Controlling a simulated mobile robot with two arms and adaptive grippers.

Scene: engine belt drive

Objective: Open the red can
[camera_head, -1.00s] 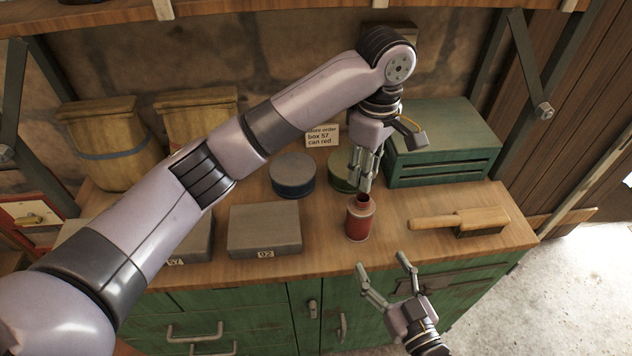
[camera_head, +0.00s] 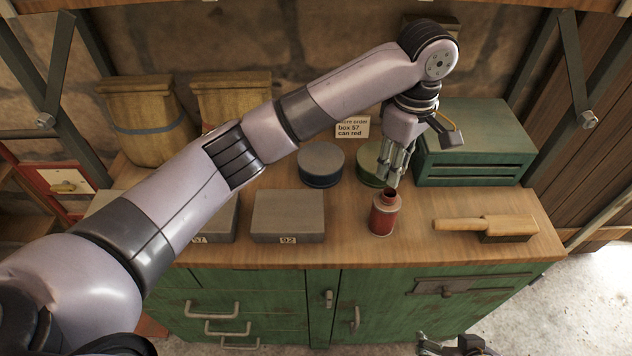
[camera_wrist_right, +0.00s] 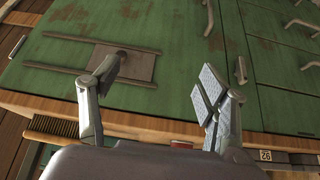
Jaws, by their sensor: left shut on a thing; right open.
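The red can (camera_head: 384,216) stands upright on the wooden worktop in the head view. Its narrow neck shows a dark open mouth at the top. My left gripper (camera_head: 391,182) points down just above and behind the mouth. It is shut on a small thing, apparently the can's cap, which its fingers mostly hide. My right gripper (camera_head: 447,343) is low at the bottom edge of the head view, apart from the can and in front of the cabinet. In the right wrist view its two fingers (camera_wrist_right: 160,75) are spread with nothing between them.
A wooden-handled brush (camera_head: 485,226) lies right of the can. A grey box marked 92 (camera_head: 288,215) is left. A blue-sided round tin (camera_head: 321,164), a green tin (camera_head: 370,171) and a green slatted crate (camera_head: 474,170) stand behind. Green cabinet doors (camera_head: 395,300) are below the worktop.

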